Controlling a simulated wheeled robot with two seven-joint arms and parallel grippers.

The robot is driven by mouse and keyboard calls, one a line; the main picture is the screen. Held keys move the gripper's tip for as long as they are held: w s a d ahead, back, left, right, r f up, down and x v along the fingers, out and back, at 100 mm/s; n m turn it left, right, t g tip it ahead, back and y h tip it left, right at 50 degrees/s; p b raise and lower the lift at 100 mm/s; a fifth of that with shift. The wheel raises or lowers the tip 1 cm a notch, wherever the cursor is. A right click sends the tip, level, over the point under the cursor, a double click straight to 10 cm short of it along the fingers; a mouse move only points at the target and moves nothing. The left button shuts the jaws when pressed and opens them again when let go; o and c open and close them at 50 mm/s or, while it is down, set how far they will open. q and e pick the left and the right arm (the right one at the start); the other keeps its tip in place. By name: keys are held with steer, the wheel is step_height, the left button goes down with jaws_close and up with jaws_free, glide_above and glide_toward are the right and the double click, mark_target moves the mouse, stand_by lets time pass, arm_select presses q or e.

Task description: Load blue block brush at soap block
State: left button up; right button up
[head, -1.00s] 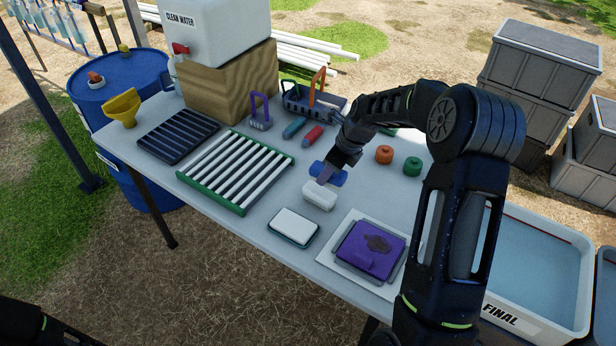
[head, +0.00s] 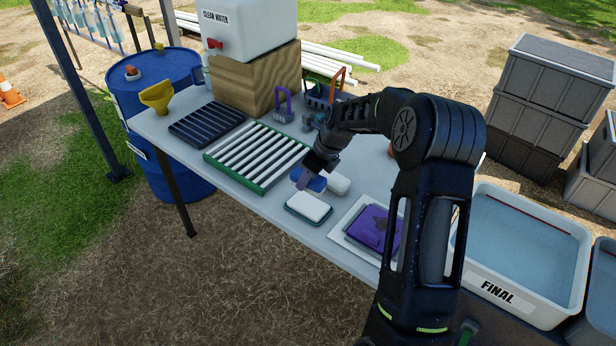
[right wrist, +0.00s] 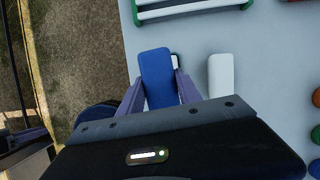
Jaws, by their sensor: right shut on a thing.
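My right gripper (head: 306,180) is shut on the blue block brush (head: 315,184) and holds it over the table, just behind the soap block in the head view. In the right wrist view the blue block brush (right wrist: 157,72) sits between the two fingers (right wrist: 158,95). The soap block (head: 309,205), a white slab, lies in a dark shallow dish at the table's front edge. In the right wrist view the blue brush hides nearly all of what lies below it. My left gripper is not in view.
A white block (head: 338,183) lies right of the brush. A purple pad (head: 375,229) on a white tray lies farther right. A green-framed rack (head: 256,156) and a dark rack (head: 208,123) lie left. A water-filled basin marked FINAL (head: 505,287) stands at right.

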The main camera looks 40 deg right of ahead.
steer(key=shift+f+b, duration=2.15)
steer(key=shift+f, duration=0.75)
steer(key=shift+f+b, duration=0.35)
steer(key=shift+f, duration=0.2)
steer(key=shift+f, duration=0.1)
steer(key=shift+d+r+p, duration=0.1)
steer(key=shift+r+p, duration=2.85)
steer(key=shift+r, duration=0.7)
